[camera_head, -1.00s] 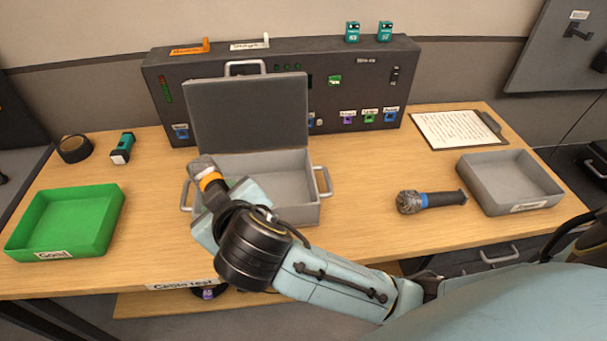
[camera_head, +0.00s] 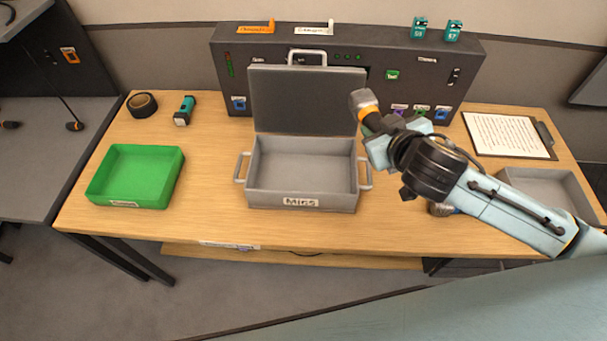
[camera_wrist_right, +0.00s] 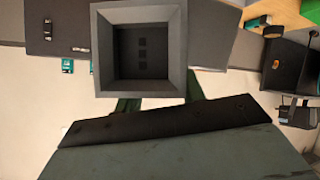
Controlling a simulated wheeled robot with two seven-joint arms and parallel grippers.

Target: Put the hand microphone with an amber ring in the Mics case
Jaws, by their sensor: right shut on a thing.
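The hand microphone with an amber ring (camera_head: 368,110) is held in my right gripper (camera_head: 372,124), with its grey head pointing up and left. It appears raised, in front of the right edge of the case's open lid and the console. The Mics case (camera_head: 262,198) is grey, stands open on the table, and looks empty inside. My right gripper is shut on the microphone, above and to the right of the case's tray. In the right wrist view a dark, square, hollow-looking shape fills the upper middle; I cannot tell what it is. My left gripper is not in view.
A second microphone (camera_head: 438,209) lies mostly hidden behind my right arm, near a grey tray (camera_head: 535,176). A green tray (camera_head: 134,202) stands at the left, with a tape roll (camera_head: 142,105) behind it. A console (camera_head: 232,72) stands behind the case. A clipboard (camera_head: 508,136) lies at the right.

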